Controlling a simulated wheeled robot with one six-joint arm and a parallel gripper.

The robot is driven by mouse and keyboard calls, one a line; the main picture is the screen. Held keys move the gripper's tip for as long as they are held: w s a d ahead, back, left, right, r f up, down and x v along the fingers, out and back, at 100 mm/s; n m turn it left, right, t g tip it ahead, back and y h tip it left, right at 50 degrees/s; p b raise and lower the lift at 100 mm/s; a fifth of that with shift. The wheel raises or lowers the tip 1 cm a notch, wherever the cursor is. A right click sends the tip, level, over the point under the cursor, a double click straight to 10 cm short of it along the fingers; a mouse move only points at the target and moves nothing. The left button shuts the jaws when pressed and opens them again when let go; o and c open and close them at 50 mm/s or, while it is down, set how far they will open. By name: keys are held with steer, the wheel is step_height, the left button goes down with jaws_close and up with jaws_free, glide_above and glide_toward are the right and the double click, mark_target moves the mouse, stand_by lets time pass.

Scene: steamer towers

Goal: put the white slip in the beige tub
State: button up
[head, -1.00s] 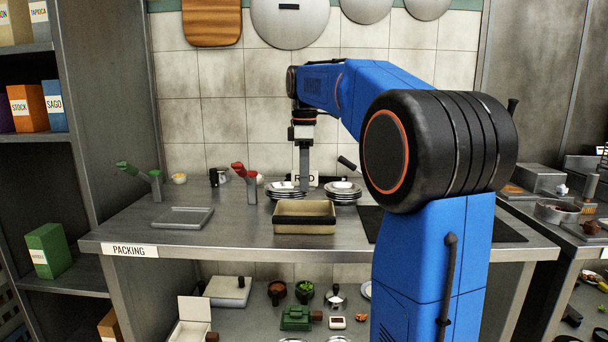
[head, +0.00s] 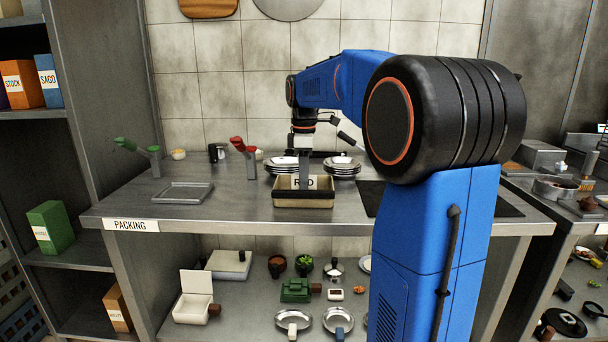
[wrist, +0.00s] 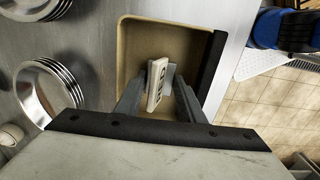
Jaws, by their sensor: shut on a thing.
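The white slip (head: 295,183), lettered and upright, is held in my gripper (head: 304,182). The wrist view also shows the slip (wrist: 155,88) between the two grey fingers of my gripper (wrist: 158,86). The beige tub (head: 302,203) with a dark front rim stands on the counter near its front edge. The slip is over the tub's opening, low near rim height; I cannot tell whether it touches the floor. In the wrist view the tub's beige inside (wrist: 134,45) surrounds the slip and otherwise looks empty. A finger hides the middle of the slip's lettering.
Two plate stacks (head: 342,166) stand just behind the tub. A grey tray (head: 183,193) lies to the left, with green-handled (head: 139,151) and red-handled (head: 247,152) items behind. A dark cooktop (head: 371,196) is to the right. Counter between tray and tub is clear.

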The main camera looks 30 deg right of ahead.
steer(key=shift+f, duration=0.3)
steer(key=shift+f, duration=0.45)
stand_by(0.7)
steer(key=o, duration=1.2)
steer(key=shift+c, duration=0.2)
step_height(320, 180, up, 17)
steer(key=shift+r, duration=0.2)
